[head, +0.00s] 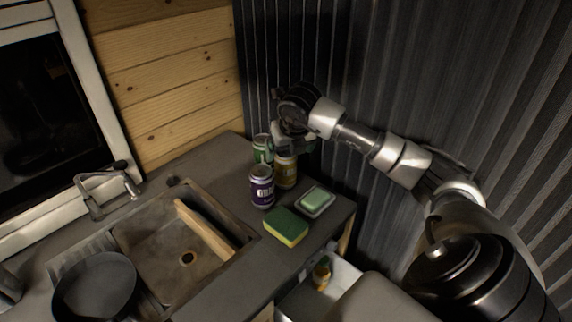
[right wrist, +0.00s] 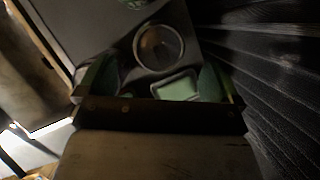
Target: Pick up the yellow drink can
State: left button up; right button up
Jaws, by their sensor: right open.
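In the right wrist view, the round grey top of a can (right wrist: 160,47), most likely the yellow one, lies just beyond the open fingers (right wrist: 155,75). The fingers have green pads and nothing is between them. My left gripper is not in view.
A soap dish with green soap (head: 316,201) and a yellow-green sponge (head: 286,227) lie in front of the cans. A sink (head: 150,237) with a wooden board and a black pan (head: 95,287) are to the left. A corrugated wall (head: 400,90) stands close on the right.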

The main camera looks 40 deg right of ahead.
aim_at(287, 153)
jog(key=shift+p+x, duration=0.35)
jog(key=shift+x, duration=0.55)
jog(key=p+x, duration=0.1)
jog(key=x, duration=0.2)
jog(key=shift+w+d+f, duration=0.1)
jog(key=shift+w+f, duration=0.15)
jog(key=shift+f, duration=0.05)
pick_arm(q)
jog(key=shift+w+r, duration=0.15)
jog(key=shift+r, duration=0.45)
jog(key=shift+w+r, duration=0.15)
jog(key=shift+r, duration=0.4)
pick_arm(e)
jog(key=shift+w+f, duration=0.1)
jog(key=shift+f, duration=0.25)
jog(key=shift+c, duration=0.4)
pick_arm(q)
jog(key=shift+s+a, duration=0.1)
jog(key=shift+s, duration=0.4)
pick_arm(e)
jog(key=c, duration=1.1)
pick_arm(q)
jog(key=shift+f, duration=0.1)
pick_arm(e)
jog(key=shift+r, duration=0.1)
jog(key=shift+c, duration=0.2)
